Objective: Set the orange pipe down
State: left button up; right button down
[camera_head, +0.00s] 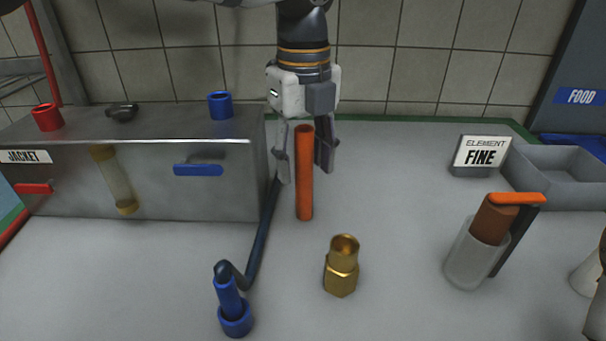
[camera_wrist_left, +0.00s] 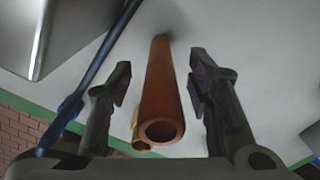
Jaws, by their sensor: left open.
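The orange pipe (camera_head: 304,175) stands upright on the grey counter, right of the metal box. My left gripper (camera_head: 304,160) is over its upper part, with one finger on each side. In the left wrist view the orange pipe (camera_wrist_left: 161,95) lies between the two open fingers (camera_wrist_left: 160,85), with a gap on both sides. Its open end faces the camera. My right gripper cannot be made out; a piece at the right edge of the head view is too cut off to identify.
A brass fitting (camera_head: 342,268) stands in front of the pipe. A blue elbow pipe (camera_head: 231,302) with a dark hose is front left. The metal box (camera_head: 228,150) has a blue port (camera_head: 220,105). A holder with a brown cylinder (camera_head: 492,220), a FINE sign (camera_head: 481,152) and grey bin (camera_head: 570,180) are right.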

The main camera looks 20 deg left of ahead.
pick_arm(q)
grip_shut()
dwell(0.3)
